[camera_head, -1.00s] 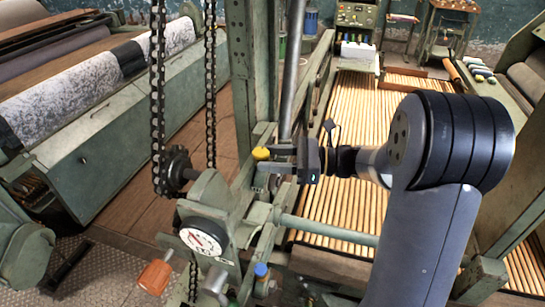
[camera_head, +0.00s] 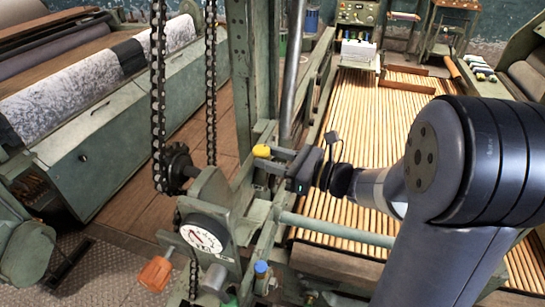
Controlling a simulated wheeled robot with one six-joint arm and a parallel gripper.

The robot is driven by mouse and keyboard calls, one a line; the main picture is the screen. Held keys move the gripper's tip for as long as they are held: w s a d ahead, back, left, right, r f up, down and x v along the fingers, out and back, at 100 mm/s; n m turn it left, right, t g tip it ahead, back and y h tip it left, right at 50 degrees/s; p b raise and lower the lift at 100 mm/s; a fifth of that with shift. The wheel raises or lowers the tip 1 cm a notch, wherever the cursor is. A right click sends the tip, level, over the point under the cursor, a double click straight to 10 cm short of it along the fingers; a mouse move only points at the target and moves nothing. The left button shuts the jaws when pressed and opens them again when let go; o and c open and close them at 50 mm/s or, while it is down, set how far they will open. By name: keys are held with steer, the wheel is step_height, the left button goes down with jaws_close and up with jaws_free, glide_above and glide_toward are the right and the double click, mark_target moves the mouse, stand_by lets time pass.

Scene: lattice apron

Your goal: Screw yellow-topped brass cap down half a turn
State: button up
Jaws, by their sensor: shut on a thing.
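The yellow-topped cap (camera_head: 261,151) sits at the left end of my gripper, beside the green upright post. My gripper (camera_head: 270,158) reaches in from the right with its fingers about level, shut on the cap. The fingers hide most of the cap below its yellow top, so I cannot see the brass or the thread.
A blue-topped cap (camera_head: 261,268) stands lower down, near a round white dial (camera_head: 203,237) and an orange handle (camera_head: 155,273). A chain (camera_head: 158,95) hangs left of the green post (camera_head: 241,70). Wooden slats (camera_head: 370,120) lie behind.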

stand_by(0.3)
steer(key=o, duration=0.7)
steer(key=b+v, duration=0.1)
steer(key=v, duration=0.9)
steer(key=shift+s+d, duration=0.3)
steer(key=shift+s, duration=0.05)
